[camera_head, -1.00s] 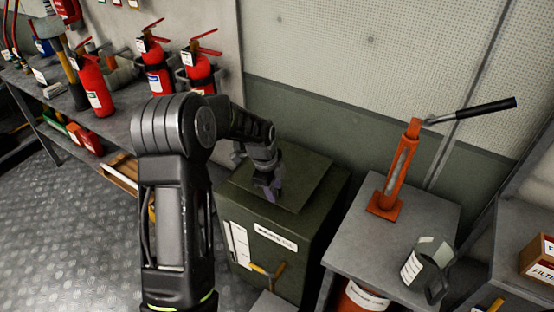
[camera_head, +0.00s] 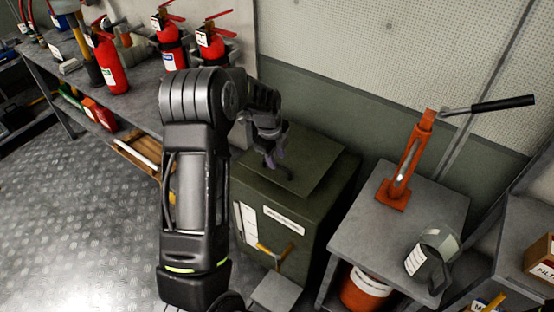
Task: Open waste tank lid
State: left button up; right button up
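The waste tank (camera_head: 297,231) is a dark green box with a white label on its front and a yellow-handled lever (camera_head: 275,254) low on that face. Its flat lid (camera_head: 312,167) lies level on top and looks closed. My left arm reaches in from the left, and my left gripper (camera_head: 278,166) points down over the left part of the lid. The fingers are dark and small here, so I cannot tell whether they are open or touching the lid. My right gripper is not in view.
A grey stand (camera_head: 364,240) at right holds an orange hand pump (camera_head: 404,165) with a long black handle and a metal jug (camera_head: 430,262). Red fire extinguishers (camera_head: 109,65) stand on a shelf at upper left. The floor (camera_head: 85,215) at left is clear.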

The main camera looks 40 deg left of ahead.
pick_arm(q)
jog(key=shift+w+f, duration=0.15)
jog(key=shift+f, duration=0.55)
jog(key=shift+w+f, duration=0.1)
jog(key=shift+f, duration=0.6)
jog(key=shift+c, duration=0.5)
grip_shut()
